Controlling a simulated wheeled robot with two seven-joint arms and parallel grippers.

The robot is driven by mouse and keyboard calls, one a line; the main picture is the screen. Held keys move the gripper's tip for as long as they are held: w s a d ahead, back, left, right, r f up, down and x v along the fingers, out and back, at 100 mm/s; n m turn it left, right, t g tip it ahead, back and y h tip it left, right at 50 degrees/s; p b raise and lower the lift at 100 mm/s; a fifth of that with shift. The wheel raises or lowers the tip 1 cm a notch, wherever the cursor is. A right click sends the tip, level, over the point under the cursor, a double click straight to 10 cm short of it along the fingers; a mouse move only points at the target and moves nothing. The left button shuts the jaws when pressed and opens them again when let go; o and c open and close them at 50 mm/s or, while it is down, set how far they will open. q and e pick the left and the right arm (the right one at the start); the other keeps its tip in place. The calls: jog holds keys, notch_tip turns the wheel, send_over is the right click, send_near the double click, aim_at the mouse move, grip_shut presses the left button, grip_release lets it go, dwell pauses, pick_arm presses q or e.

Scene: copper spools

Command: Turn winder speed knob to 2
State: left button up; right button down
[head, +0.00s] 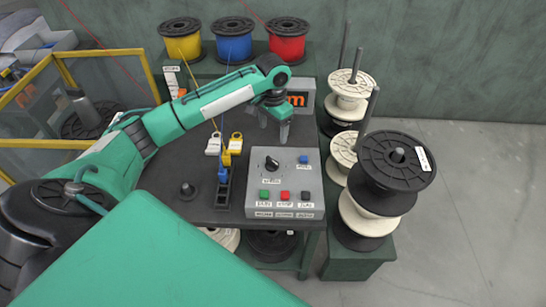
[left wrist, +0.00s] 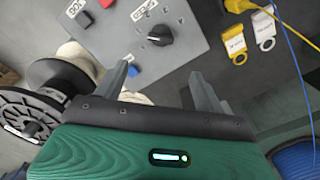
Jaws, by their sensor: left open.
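The winder speed knob (head: 272,163) is a black rotary knob at the upper left of the grey control panel (head: 310,180). The left wrist view also shows the knob (left wrist: 160,35), with a white label beside it; I cannot read its setting. My left gripper (head: 274,132) is above and behind the panel, pointing down, apart from the knob. Its two grey fingers (left wrist: 158,92) are spread and empty in the left wrist view. My right gripper is not in view.
The panel also carries a blue button (head: 304,159) and green (head: 264,194), red (head: 285,195) and black (head: 306,196) buttons. Stacked spools (head: 392,170) rise at the right; coloured wire spools (head: 233,40) stand behind.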

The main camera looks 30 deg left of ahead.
aim_at(273, 160)
pick_arm(q)
notch_tip(273, 160, down, 14)
jog(key=shift+r+p, duration=0.2)
jog(key=shift+p, duration=0.8)
jog(key=c, duration=1)
jog(key=shift+r+m+p, duration=0.15)
jog(key=shift+m+p, duration=1.15)
jog(key=shift+m, duration=0.4)
jog(key=shift+m+p, duration=0.5)
jog(key=shift+m, duration=0.7)
jog(key=shift+m+p, duration=0.35)
jog(key=shift+m, duration=1.05)
